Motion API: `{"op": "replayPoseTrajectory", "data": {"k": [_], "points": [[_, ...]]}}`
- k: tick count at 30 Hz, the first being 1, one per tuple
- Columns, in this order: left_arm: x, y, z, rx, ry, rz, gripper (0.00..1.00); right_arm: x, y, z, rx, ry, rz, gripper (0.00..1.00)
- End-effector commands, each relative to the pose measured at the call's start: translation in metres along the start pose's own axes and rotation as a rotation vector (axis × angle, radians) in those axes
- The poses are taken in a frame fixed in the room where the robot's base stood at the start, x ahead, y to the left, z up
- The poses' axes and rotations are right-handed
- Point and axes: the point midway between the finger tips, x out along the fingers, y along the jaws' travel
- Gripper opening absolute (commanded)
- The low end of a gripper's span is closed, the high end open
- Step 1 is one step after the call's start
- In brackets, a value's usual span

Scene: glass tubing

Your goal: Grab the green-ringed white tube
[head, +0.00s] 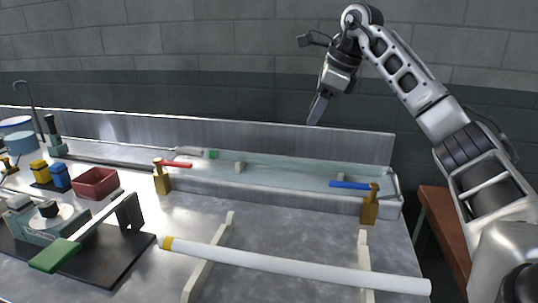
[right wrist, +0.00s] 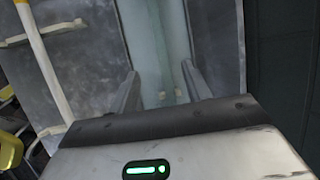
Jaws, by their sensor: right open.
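A small green band (head: 212,154) shows at the far left part of the long trough (head: 290,190), at the end of a short pale piece (head: 190,151); I cannot tell whether this is the green-ringed tube. A long white tube (head: 290,263) lies across two pale rests in front, with a yellow ring at its left end; I see no green on it. It also shows at the left of the right wrist view (right wrist: 47,65). My right gripper (head: 317,112) is open and empty, raised above the trough's back wall. In the right wrist view its fingers (right wrist: 161,88) stand apart over the trough. My left gripper is out of view.
Brass posts (head: 162,180) (head: 370,207) with a red and a blue handle stand at the trough's front. A black board (head: 105,265) with a green-handled tool, a red bin (head: 96,184) and small blocks fill the left. Bare bench lies between trough and front tube.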

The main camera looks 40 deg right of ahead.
Motion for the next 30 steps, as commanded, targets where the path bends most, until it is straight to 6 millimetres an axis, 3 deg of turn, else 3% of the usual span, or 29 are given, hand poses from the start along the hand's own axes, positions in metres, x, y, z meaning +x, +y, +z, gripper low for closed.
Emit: {"op": "replayPoseTrajectory", "data": {"k": [8, 12, 22, 30], "points": [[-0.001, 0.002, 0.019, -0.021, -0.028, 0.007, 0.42, 0.057, 0.001, -0.002, 0.000, 0.005, 0.003, 0.49], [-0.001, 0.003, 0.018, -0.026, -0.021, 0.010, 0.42, 0.083, 0.001, -0.001, 0.000, 0.002, 0.002, 0.49], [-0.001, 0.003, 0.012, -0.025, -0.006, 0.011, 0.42, 0.112, -0.001, 0.000, 0.000, 0.001, 0.002, 0.49], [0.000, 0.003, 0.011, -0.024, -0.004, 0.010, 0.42, 0.150, -0.002, 0.002, 0.000, 0.000, 0.002, 0.49]]}}
